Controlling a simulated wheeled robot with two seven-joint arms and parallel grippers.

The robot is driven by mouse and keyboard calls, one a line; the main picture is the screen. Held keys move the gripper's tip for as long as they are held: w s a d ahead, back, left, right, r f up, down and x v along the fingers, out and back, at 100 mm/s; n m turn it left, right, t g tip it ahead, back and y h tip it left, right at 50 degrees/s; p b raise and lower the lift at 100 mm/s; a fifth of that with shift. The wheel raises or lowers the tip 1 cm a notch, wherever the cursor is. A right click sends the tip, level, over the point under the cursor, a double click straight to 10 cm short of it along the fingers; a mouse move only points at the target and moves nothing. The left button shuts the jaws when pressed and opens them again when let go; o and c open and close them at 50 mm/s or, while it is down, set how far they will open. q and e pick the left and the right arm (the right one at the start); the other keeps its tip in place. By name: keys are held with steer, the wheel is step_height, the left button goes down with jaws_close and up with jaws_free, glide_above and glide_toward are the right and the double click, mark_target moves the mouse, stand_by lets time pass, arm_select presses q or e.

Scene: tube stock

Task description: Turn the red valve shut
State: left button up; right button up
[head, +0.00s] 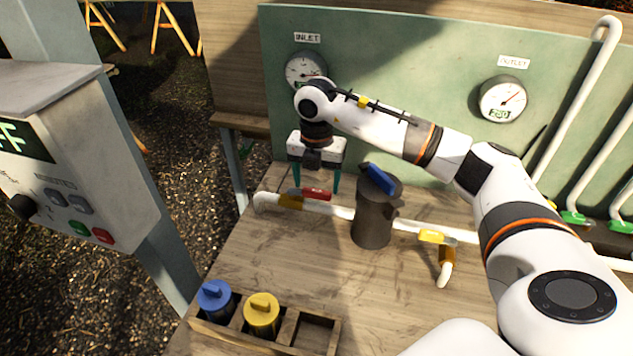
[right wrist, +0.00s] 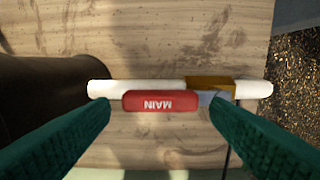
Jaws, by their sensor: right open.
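The red valve handle (head: 316,194) sits on the white pipe (head: 340,212) at the left, beside its yellow-brown valve body (head: 290,201). The handle lies along the pipe. In the right wrist view the red handle (right wrist: 160,102), marked MAIN, lies lengthwise along the pipe (right wrist: 105,88). My right gripper (head: 314,188) points down over the valve with its green fingers apart. In the right wrist view its fingers (right wrist: 160,125) stand open to either side of the handle, with nothing between them held. I cannot tell if they touch it. My left gripper is not in view.
A dark canister with a blue lever (head: 373,215) stands in the pipe line, right of the valve. A yellow handle (head: 432,236) is farther right. A wooden rack (head: 283,339) holds blue and yellow caps in front. Gauges (head: 305,70) hang on the green panel (head: 430,60).

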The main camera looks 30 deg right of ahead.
steer(key=shift+f, duration=1.15)
steer(key=c, duration=1.1)
